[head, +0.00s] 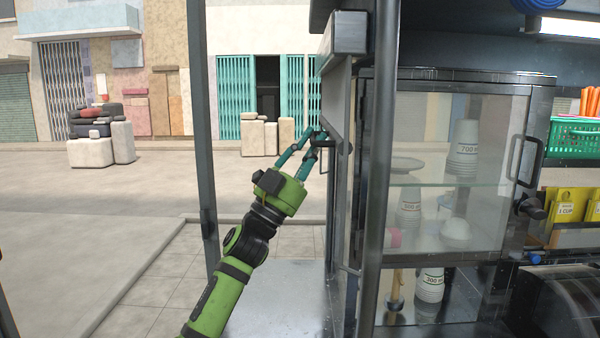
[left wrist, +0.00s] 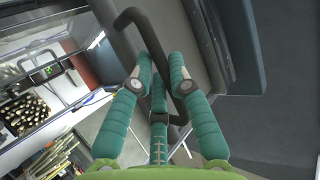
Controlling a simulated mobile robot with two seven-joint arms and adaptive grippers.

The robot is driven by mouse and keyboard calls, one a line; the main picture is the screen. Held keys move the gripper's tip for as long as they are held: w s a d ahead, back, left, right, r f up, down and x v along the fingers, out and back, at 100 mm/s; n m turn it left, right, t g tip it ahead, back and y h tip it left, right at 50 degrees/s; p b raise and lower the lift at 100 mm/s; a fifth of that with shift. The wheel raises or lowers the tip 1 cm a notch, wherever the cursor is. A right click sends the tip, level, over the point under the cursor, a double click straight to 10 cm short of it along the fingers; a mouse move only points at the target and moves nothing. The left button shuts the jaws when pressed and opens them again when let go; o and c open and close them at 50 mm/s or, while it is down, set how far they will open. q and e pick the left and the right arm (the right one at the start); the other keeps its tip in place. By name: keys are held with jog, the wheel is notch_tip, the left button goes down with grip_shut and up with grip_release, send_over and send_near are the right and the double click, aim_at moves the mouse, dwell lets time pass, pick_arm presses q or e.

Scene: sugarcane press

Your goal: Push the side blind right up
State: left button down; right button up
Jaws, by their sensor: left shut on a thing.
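The side blind (head: 337,95) is a grey sheet seen nearly edge-on, hanging below its box-shaped housing (head: 347,34) on the dark post in the head view. It shows as a grey surface in the left wrist view (left wrist: 180,35). Its dark bar handle (left wrist: 150,42) runs between the teal fingers of my left gripper (left wrist: 161,85). In the head view my left gripper (head: 316,140) is at the blind's lower part, its fingers closed around the handle. The fingers partly hide the handle. My right gripper is not in view.
A glass cabinet (head: 455,165) with stacked cups stands right of the blind, beside a dark post (head: 378,180). Another thin post (head: 201,130) rises left of my left arm. A green basket (head: 575,138) is at the far right. Open pavement lies outside.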

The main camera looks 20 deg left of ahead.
pick_arm(q)
jog(key=shift+m+h, duration=0.4)
jog(key=r+p, duration=0.1)
jog(key=r, duration=0.4)
jog(key=shift+s+d+p, duration=0.2)
jog(key=shift+p, duration=0.2)
notch_tip(320, 180, up, 4)
jog(key=shift+w+f+p, duration=0.1)
jog(key=shift+f+p, duration=0.15)
jog(key=shift+p, duration=0.55)
jog(key=c, duration=1.4)
grip_release()
jog(key=shift+f, duration=0.1)
jog(key=shift+w+d, duration=0.1)
jog(key=shift+d, duration=0.1)
jog(key=shift+a+f, duration=0.2)
jog(key=shift+f, duration=0.2)
jog(key=v, duration=1.1)
jog(key=shift+s+a+r, duration=0.2)
jog(key=shift+s, duration=0.2)
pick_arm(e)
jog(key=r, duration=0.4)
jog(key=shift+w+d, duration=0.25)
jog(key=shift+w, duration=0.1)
